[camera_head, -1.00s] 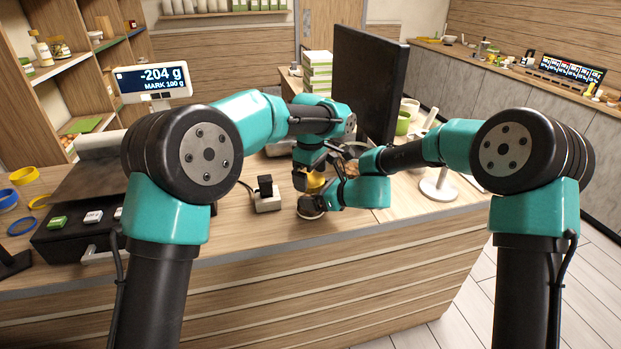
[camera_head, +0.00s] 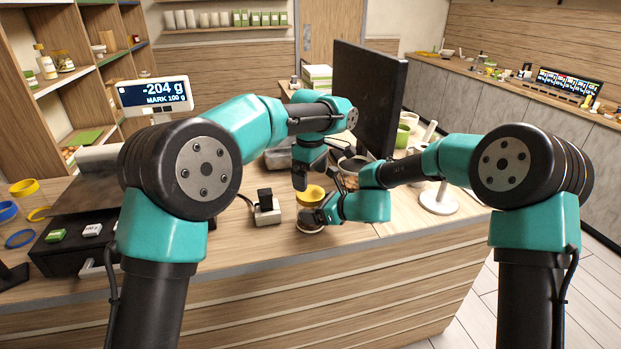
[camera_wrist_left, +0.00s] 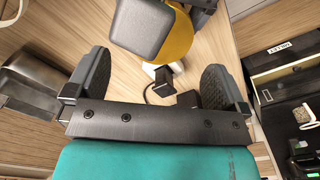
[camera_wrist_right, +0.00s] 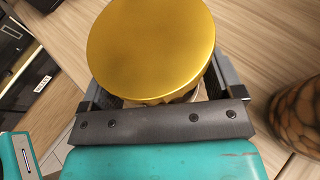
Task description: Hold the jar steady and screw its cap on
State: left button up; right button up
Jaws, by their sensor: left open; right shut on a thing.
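The jar wears a gold cap (camera_head: 311,193) in the head view, upright near the counter's front edge; its body is mostly hidden. In the right wrist view the cap (camera_wrist_right: 150,45) fills the top and covers the jar below it. My right gripper (camera_head: 316,213) is shut on the jar, below the cap. My left gripper (camera_head: 300,182) is above the cap, apart from it. The left wrist view shows its fingers (camera_wrist_left: 155,82) wide open and empty, with part of the cap (camera_wrist_left: 180,40) beyond, behind a dark part of my right gripper. I cannot tell how tight the cap is.
A small white block with a black top (camera_head: 266,208) stands left of the jar. A jar of brown nuts (camera_wrist_right: 300,115) is close at the right wrist view's right edge. A monitor (camera_head: 368,95) stands behind.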

pick_arm(q)
notch_tip(320, 180, up, 11)
jog(key=shift+f, duration=0.15)
dwell(0.4)
pick_arm(e)
jog(key=o, duration=1.5)
jog(key=v, duration=1.7)
jog(key=shift+s, duration=0.15)
jog(key=shift+d+r, duration=0.1)
jog(key=shift+r, duration=0.05)
